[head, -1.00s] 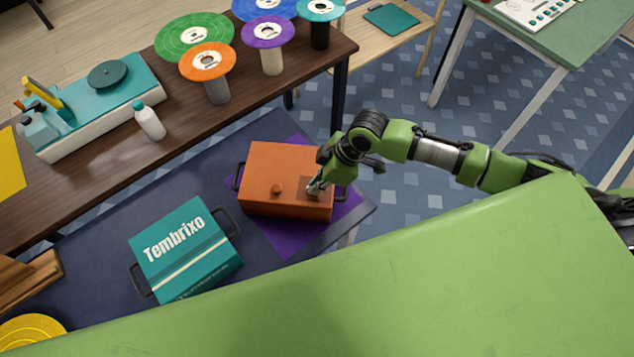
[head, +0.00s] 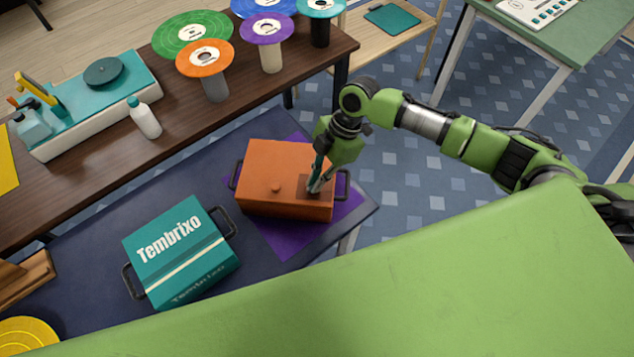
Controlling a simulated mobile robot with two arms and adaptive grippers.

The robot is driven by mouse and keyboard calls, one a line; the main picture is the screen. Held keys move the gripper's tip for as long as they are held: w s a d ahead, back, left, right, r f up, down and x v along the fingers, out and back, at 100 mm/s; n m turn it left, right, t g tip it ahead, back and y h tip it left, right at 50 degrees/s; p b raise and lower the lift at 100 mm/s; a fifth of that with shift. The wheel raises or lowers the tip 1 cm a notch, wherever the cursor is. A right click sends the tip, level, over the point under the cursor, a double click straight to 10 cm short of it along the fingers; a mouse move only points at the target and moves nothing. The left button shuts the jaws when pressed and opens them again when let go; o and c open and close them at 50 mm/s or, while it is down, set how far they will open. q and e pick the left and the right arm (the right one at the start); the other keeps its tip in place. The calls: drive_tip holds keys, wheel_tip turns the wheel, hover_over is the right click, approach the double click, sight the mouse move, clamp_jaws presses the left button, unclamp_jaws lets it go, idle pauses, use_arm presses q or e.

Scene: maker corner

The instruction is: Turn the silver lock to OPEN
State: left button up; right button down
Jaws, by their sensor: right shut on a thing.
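An orange box (head: 260,165) with dark side handles sits on a purple mat (head: 285,238). A darker plate lies near the right end of its top, and the small silver lock (head: 313,190) is there, mostly hidden by my fingers. My right gripper (head: 316,184) comes down from above, almost upright, and is shut on the lock. The lock's marks and the way it points are too small to read. My left gripper is not in view.
An orange knob (head: 276,188) is left of the lock. A teal "Tembrixo" box (head: 180,265) lies to the left on the dark table. Behind, a brown bench (head: 95,195) holds a white bottle (head: 145,118) and several discs on stands. A green surface (head: 400,290) fills the front.

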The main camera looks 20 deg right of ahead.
drive_tip(key=n+b, duration=0.1)
drive_tip(key=n, duration=0.1)
drive_tip(key=n+g+b, duration=0.1)
drive_tip(key=n+g+h+b, duration=0.1)
drive_tip(key=n, duration=0.1)
drive_tip(key=shift+w+a+f+n, duration=0.1)
drive_tip(key=shift+w+a+n, duration=0.1)
drive_tip(key=shift+w+n, duration=0.1)
drive_tip(key=shift+a+n+g+h+b, duration=0.1)
drive_tip(key=shift+n+g+h+b, duration=0.2)
drive_tip(key=shift+n+b, duration=0.6)
drive_tip(key=shift+n+g+h+b, duration=0.25)
drive_tip(key=shift+n+h, duration=0.15)
drive_tip(key=shift+n, duration=1)
drive_tip(key=c, duration=2.2)
unclamp_jaws()
